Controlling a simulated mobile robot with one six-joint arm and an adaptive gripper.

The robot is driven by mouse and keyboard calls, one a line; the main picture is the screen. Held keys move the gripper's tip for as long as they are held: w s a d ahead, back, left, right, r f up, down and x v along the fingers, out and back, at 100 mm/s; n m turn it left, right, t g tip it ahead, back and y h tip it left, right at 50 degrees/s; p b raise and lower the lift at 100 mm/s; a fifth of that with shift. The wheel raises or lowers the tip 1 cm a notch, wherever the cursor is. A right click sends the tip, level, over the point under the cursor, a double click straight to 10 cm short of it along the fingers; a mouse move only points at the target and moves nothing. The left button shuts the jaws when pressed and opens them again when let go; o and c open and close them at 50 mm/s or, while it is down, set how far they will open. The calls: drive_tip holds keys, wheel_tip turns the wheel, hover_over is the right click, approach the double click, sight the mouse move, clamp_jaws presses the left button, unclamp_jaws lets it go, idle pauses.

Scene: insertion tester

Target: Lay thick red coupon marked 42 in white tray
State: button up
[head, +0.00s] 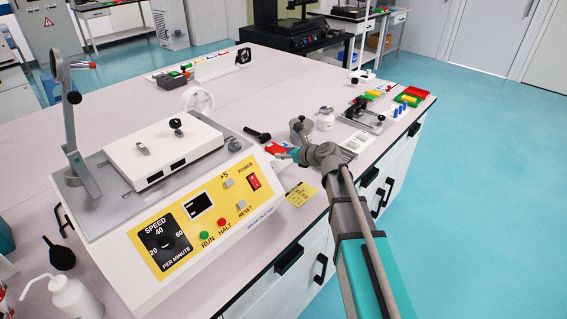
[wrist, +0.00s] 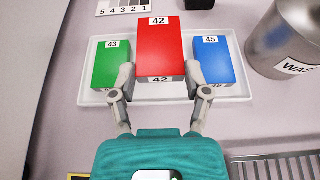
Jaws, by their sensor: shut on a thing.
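The thick red coupon marked 42 (wrist: 161,48) is between the fingers of my gripper (wrist: 159,80) in the wrist view. It looks larger and nearer than its neighbours and covers part of the far tray rim, so it appears held above the tray. The white tray (wrist: 86,72) lies below it. A green coupon marked 43 (wrist: 111,66) is in the tray's left part and a blue coupon marked 45 (wrist: 212,64) in its right part. The red coupon's underside is hidden. In the head view my gripper (head: 294,153) is beside the tester, with red (head: 276,148) just visible.
A metal can with a partly visible label (wrist: 291,40) stands right of the tray. A numbered card (wrist: 124,5) lies beyond it, and a slotted grey plate (wrist: 275,166) is at lower right. The tester with its yellow panel (head: 215,205) stands left of my arm.

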sight(284, 165)
drive_tip(key=shift+w+a+f+b, duration=0.25)
drive_tip(key=shift+w+f+b, duration=0.1)
drive_tip(key=shift+f+b, duration=1.65)
drive_tip(key=shift+f, duration=0.05)
drive_tip(key=shift+f, duration=0.1)
drive_tip(key=o, duration=0.9)
drive_tip(key=shift+c, duration=0.2)
drive_tip(key=shift+r, duration=0.2)
drive_tip(key=p+v, duration=0.4)
drive_tip(key=v, duration=0.8)
drive_tip(key=shift+p, duration=0.3)
